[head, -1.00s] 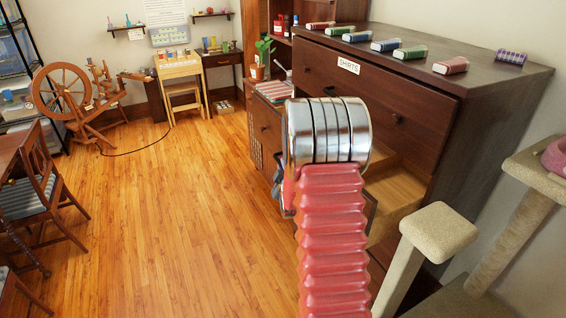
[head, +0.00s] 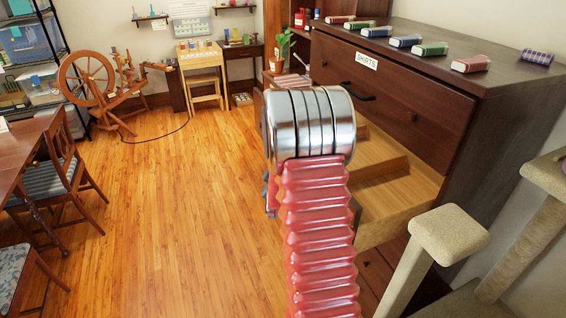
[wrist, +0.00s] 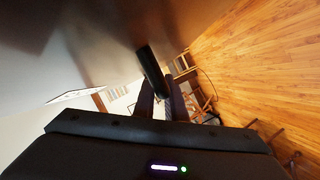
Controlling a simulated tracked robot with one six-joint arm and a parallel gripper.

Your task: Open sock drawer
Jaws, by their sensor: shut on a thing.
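The drawer (head: 402,205) below the one labelled SHIRTS is pulled out of the dark wood dresser (head: 478,140). Its pale wood inside shows a divider, and the visible part is empty. My arm hides the drawer's front in the head view. In the wrist view a dark drawer front (wrist: 85,45) fills the upper left, with a white label (wrist: 75,97) seen edge-on and unreadable. My gripper (wrist: 160,85) is shut on the dark bar handle (wrist: 148,62) on that front. The fingers are hidden in the head view.
A beige cat tree post (head: 449,233) stands close to the right of the open drawer. Several rolled cloths lie on the dresser top. The wood floor (head: 185,220) to the left is clear, with a chair (head: 62,170) at the far left.

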